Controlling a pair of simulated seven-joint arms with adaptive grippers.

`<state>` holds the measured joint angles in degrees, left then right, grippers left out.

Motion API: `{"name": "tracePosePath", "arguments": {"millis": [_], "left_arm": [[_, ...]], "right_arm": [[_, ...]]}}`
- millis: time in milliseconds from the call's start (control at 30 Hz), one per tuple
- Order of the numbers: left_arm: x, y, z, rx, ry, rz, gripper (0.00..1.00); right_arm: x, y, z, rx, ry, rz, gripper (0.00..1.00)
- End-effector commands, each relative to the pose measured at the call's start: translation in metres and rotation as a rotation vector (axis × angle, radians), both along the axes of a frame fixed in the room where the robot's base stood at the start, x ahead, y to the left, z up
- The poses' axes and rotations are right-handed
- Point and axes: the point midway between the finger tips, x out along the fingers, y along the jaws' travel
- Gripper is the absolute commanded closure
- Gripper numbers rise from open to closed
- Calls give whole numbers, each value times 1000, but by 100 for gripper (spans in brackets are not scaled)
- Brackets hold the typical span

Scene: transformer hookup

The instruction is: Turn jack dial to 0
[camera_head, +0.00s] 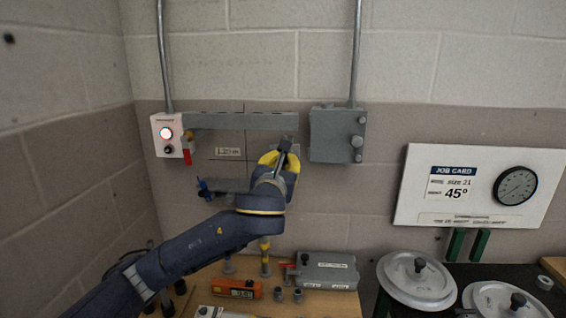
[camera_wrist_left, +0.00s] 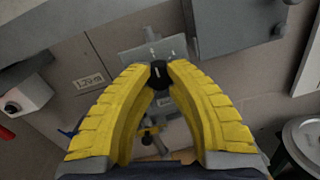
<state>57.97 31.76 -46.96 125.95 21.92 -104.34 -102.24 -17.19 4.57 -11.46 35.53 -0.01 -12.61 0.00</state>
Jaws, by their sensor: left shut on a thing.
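My left gripper (camera_head: 280,156) reaches up to the wall, below the long grey bar. In the left wrist view the two yellow fingers of my left gripper (camera_wrist_left: 160,70) close around a small black dial (camera_wrist_left: 160,80) with a white pointer line. The fingers touch its two sides. A grey plate (camera_wrist_left: 137,56) with small white marks lies behind the dial; I cannot read a number on it. In the head view the fingers and wrist hide the dial. My right gripper is not in view.
A job card board (camera_head: 477,187) hangs at right. Below stand an orange tool (camera_head: 236,288), a grey box (camera_head: 327,271) and round lids (camera_head: 418,280).

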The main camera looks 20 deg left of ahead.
Motion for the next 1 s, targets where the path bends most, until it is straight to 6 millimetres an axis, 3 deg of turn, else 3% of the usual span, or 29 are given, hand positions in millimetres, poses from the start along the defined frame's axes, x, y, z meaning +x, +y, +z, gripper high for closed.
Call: {"name": "tracePosePath", "arguments": {"millis": [33, 467, 500, 767, 1000], "left_arm": [[1, -2, -8, 10, 17, -4, 100], [1, -1, -9, 17, 20, -3, 100], [1, -1, -9, 17, 20, -3, 80], [0, -1, -5, 14, 11, -2, 50], [0, 0, -3, 12, 8, -1, 49]], "right_arm": [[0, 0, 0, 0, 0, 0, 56], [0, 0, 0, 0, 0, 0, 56], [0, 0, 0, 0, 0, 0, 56], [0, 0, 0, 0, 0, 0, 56], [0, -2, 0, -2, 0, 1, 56]]}}
